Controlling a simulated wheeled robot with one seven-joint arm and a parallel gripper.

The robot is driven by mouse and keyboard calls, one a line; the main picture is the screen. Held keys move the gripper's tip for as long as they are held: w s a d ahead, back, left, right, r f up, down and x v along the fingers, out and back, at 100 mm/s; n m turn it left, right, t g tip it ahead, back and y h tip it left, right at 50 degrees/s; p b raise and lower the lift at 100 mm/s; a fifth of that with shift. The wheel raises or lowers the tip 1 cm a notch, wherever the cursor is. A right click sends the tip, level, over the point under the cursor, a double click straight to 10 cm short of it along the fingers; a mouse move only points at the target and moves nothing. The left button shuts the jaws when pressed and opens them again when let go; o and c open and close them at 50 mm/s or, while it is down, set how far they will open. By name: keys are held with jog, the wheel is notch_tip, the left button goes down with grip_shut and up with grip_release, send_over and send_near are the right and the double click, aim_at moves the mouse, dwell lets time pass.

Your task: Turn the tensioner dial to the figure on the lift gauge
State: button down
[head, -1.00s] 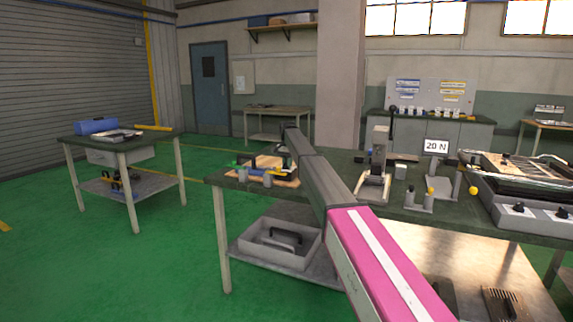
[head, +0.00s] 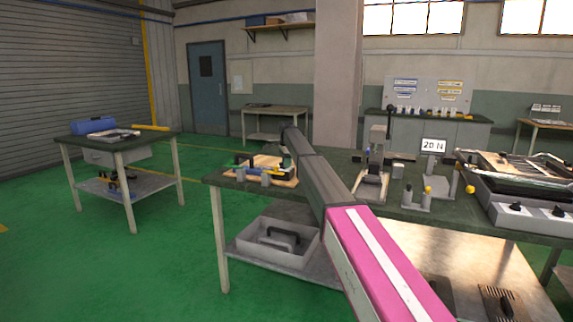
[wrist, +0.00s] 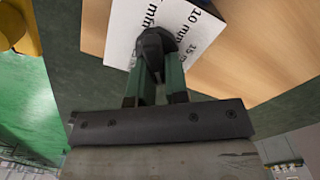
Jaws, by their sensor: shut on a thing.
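My gripper (wrist: 158,72) is shut on a dark knob (wrist: 154,42), which sits on a white scale plate (wrist: 122,30) in the wrist view. The plate's visible marks read 10 mm and 15 mm; the knob and fingers cover other parts of it. The plate lies on a wooden board (wrist: 265,55). In the head view this board (head: 262,163) is on the bench's left end, and my arm hides most of the gripper there. A white display reading 20 N (head: 433,145) stands farther right on the bench.
A press-like fixture with a black-knobbed upright (head: 389,125) and a small stand with a yellow knob (head: 427,190) are right of my arm. A grey heating unit (head: 515,215) is at the right end. Something yellow (wrist: 15,30) is beside the board.

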jog(key=shift+m, duration=0.4)
jog(key=c, duration=1.1)
grip_release()
jog(key=shift+r, duration=0.1)
notch_tip(320, 180, up, 11)
jog(key=shift+s+f, duration=0.1)
jog(key=shift+f, duration=0.1)
